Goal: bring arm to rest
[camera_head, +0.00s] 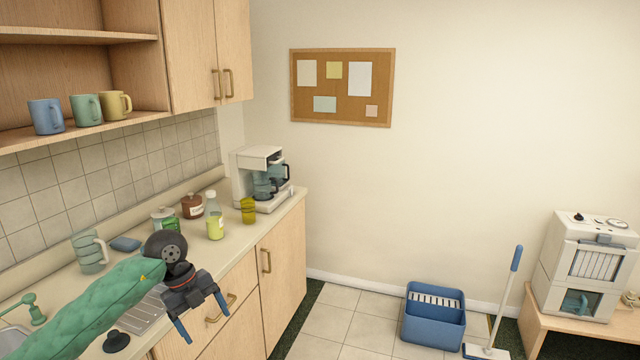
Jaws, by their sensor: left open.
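My left arm, in a green quilted sleeve, comes in from the lower left of the head view, over the counter (233,222). My left gripper (203,323) hangs at its end, dark with two blue fingers pointing down. The fingers are spread apart with nothing between them. It shows in front of the cabinet drawers, by the counter's front edge. My right gripper is not in view.
Near the arm on the counter are a glass mug (89,251), several jars and cups, and a coffee maker (262,180). A sink (14,338) is at lower left.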

